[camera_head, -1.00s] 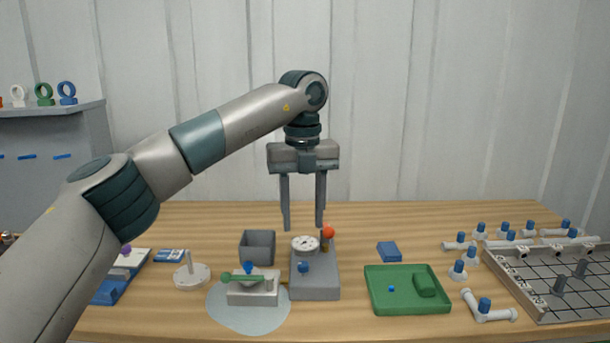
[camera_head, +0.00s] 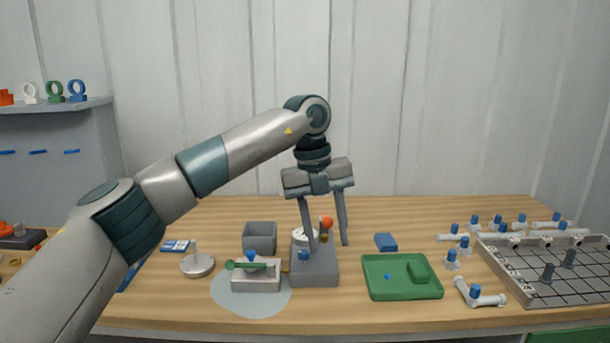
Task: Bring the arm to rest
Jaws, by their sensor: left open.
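My left arm comes in from the left, and its left gripper (camera_head: 329,246) hangs down over the middle of the table. Its two long fingers are apart, with nothing between them that I can see it hold. The fingertips show in front of or beside the grey block (camera_head: 316,275) with the white round gauge and the red ball (camera_head: 326,222). I cannot tell whether they touch it. The gripper is slightly tilted. My right gripper is not in view.
A grey open box (camera_head: 259,237), a grey-white fixture with a green handle (camera_head: 256,279) on a pale round mat (camera_head: 225,296), and a white disc stand (camera_head: 197,265) are left of the gripper. A green tray (camera_head: 403,292), a blue block (camera_head: 386,242) and a grid rack (camera_head: 545,280) lie right.

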